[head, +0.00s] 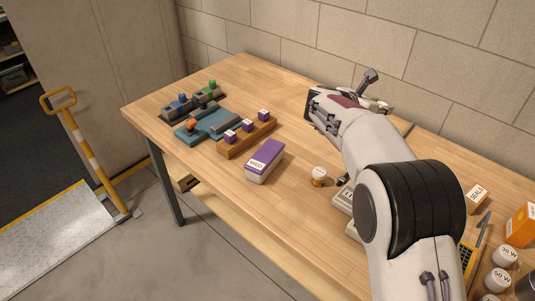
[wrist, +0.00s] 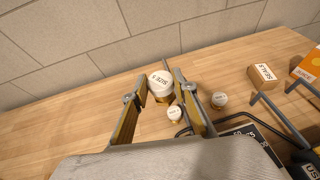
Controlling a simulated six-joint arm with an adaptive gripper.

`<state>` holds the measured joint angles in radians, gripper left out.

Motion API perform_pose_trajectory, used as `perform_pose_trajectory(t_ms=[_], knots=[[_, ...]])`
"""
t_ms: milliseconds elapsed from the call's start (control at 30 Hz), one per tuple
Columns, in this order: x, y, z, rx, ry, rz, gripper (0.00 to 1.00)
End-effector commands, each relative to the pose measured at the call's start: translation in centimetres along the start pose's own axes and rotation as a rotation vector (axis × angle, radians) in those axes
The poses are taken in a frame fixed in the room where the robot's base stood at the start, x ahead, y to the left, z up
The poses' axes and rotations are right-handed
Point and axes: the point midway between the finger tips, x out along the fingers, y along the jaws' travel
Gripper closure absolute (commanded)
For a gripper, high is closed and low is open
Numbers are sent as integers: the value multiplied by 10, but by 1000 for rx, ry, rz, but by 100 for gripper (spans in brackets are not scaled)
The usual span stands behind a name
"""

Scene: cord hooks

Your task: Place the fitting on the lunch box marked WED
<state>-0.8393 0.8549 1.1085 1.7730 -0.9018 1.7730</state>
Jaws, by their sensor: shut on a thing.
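The lunch box (head: 264,160) marked WED, with a purple lid and pale body, sits on the table left of my arm in the head view. My gripper (wrist: 158,78) is shut on a fitting (wrist: 161,82) with a white top lettered SIZE and a brass-coloured lower part. The fitting is between the fingertips in the wrist view; my arm hides it in the head view. My gripper (head: 372,92) is toward the wall, away from the lunch box. Two smaller white-topped fittings (wrist: 174,114) and (wrist: 219,100) stand on the table in the wrist view.
A white-topped brass piece (head: 319,175) stands right of the lunch box. A wooden block (head: 235,147) with purple cubes and a teal tray (head: 195,132) lie to its left. A SEALS box (wrist: 262,75) and an orange juice carton (wrist: 308,65) stand at the right.

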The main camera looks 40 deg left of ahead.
Motion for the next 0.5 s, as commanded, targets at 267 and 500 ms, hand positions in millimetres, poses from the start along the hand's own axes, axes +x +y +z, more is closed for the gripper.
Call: perform_pose_trajectory(t_ms=[267, 500], knots=[[-73, 64, -20, -58, 0, 141, 96], [-138, 108, -43, -110, 0, 264, 96]])
